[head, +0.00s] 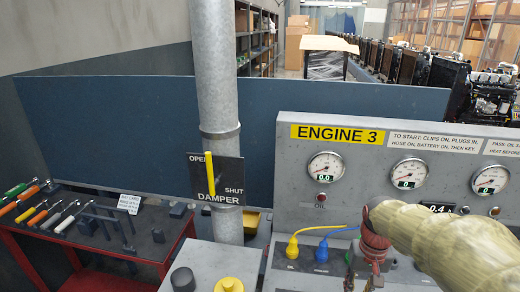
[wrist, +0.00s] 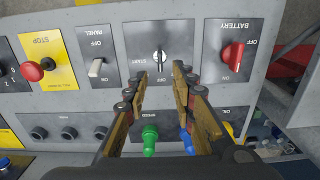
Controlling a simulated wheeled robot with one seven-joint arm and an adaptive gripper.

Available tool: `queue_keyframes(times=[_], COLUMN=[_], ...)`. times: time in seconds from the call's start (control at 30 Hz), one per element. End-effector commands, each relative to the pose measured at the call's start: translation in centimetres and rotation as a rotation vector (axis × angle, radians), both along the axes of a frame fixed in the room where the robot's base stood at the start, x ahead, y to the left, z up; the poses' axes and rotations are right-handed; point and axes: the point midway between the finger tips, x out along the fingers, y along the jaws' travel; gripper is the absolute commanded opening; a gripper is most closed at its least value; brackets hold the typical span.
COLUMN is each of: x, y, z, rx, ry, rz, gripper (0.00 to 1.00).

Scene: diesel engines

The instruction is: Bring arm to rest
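My arm, in a tan wrapped sleeve, reaches in from the right of the head view. My gripper (head: 366,268) is low in front of the Engine 3 panel (head: 300,185). In the wrist view my gripper (wrist: 155,88) has its two fingers apart with nothing between them. A key switch (wrist: 159,58) marked START shows just beyond the fingertips. A green plug (wrist: 150,135) and a blue plug (wrist: 187,140) show between the fingers, lower down. I cannot tell how far the fingertips are from the panel.
Near the gripper are a red battery knob (wrist: 235,55), a white panel switch (wrist: 96,67) and a red stop button (wrist: 33,70). A damper lever (head: 210,174) on a grey pipe (head: 217,80) stands left. A red tool bench (head: 120,255) is farther left.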

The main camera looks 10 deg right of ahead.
Motion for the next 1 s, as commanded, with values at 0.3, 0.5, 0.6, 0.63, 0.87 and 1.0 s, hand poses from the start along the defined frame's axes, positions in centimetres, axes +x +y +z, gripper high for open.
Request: queue_keyframes(times=[0.3, 0.5, 0.6, 0.63, 0.87, 1.0], x=[-6.3, -10.3, -11.4, -11.5, -11.7, -11.7], y=[5.2, 9.2, 10.5, 10.8, 11.9, 11.9], z=[4.6, 8.3, 9.8, 10.2, 11.7, 11.7], rx=[-0.044, -0.069, -0.072, -0.072, -0.07, -0.07], ry=[-0.177, -0.357, -0.426, -0.445, -0.491, -0.491], rz=[0.081, 0.188, 0.231, 0.242, 0.281, 0.28], gripper=[0.26, 0.26, 0.26, 0.26, 0.26, 0.26])
